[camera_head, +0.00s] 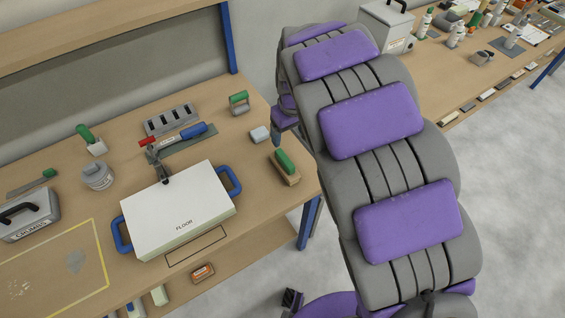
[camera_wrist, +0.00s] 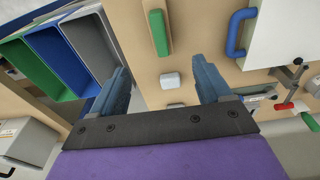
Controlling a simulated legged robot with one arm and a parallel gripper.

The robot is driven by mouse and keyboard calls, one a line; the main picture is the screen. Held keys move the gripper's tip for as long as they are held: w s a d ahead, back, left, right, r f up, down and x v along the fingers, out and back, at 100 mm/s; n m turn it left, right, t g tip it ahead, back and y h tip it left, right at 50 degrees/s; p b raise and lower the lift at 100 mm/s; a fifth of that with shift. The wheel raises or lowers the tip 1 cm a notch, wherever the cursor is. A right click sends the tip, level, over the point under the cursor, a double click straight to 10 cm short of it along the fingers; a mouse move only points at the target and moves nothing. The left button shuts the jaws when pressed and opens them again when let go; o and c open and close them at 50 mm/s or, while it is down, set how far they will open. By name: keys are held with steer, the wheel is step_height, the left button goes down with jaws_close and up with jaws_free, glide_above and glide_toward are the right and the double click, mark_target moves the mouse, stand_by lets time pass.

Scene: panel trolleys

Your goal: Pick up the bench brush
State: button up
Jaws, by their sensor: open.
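The bench brush (camera_head: 286,166), with a green grip on a tan block, lies near the workbench's right front corner. It also shows in the wrist view (camera_wrist: 160,32) at top centre, beyond my fingertips and apart from them. My gripper (camera_wrist: 160,68) is open, with two blue fingers spread and nothing between them touching either one. In the head view my grey and purple arm hides most of the gripper; a bluish part shows at the arm's left edge, above the bench's right side.
A small whitish block (camera_head: 260,134) lies behind the brush. A white box marked FLOOR (camera_head: 180,212) with blue handles stands left of it. A green-handled grey tool (camera_head: 239,103) and clamps are further back. Green, blue and grey bins (camera_wrist: 62,52) show in the wrist view.

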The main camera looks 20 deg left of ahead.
steer(key=b, duration=0.1)
glide_toward(285, 158)
steer(key=f, duration=0.2)
steer(key=f+b, duration=0.1)
steer(key=f, duration=0.4)
steer(key=shift+w+a+f+b, duration=0.1)
steer(key=shift+w+a+b, duration=0.05)
steer(key=shift+a+b, duration=0.25)
steer(key=shift+d+f, duration=0.15)
steer(key=shift+f, duration=0.15)
steer(key=f, duration=0.1)
steer(key=f+b, duration=0.1)
steer(key=f, duration=0.2)
steer(key=shift+w+a+f+b, duration=0.15)
steer(key=shift+w+a+b, duration=0.1)
steer(key=shift+w+b, duration=0.15)
steer(key=shift+a+f, duration=0.1)
steer(key=shift+a, duration=0.15)
steer(key=shift+d, duration=0.25)
steer(key=c, duration=0.6)
steer(key=shift+a, duration=0.1)
steer(key=c, duration=0.7)
